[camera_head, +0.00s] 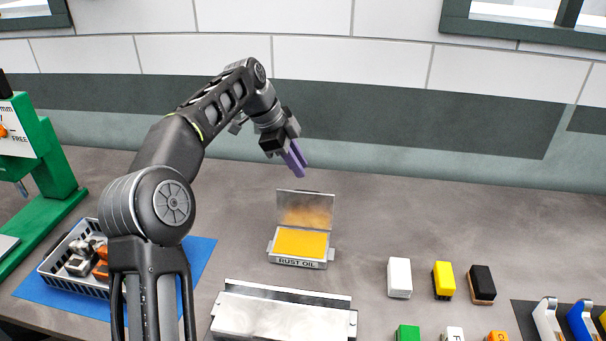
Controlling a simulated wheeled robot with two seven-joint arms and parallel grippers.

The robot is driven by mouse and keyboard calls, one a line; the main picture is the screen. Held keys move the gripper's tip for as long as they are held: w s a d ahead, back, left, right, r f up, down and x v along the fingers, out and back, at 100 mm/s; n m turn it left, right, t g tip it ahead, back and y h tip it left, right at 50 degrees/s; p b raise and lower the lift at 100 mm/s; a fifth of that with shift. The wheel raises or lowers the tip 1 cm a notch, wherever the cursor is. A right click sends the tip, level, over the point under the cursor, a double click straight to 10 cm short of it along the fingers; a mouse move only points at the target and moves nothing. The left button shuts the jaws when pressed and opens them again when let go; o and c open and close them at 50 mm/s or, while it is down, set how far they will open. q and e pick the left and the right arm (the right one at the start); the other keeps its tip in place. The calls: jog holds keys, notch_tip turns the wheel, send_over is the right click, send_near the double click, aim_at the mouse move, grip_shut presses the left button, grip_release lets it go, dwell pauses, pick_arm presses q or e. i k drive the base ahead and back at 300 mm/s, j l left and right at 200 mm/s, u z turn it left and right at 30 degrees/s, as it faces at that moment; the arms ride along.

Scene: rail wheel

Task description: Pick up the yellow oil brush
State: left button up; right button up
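The yellow oil brush (443,279) is a small yellow block with a dark lower part. It stands on the table right of centre, between a white block (399,277) and a black block (481,283). My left gripper (295,160) has purple fingers that point down. It hangs behind and above the open rust oil box, well to the left of the yellow brush and apart from it. The fingers look close together, and any gap between them is unclear. My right gripper is not in view.
An open box marked RUST OIL (300,262) holds yellow-orange content. A silver case (284,314) lies in front. A grey basket of parts (90,285) sits on a blue mat (200,255), with a green machine (45,165) at left. More small blocks and clamps are front right.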

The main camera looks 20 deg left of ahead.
aim_at(444, 286)
jog(key=k, duration=1.5)
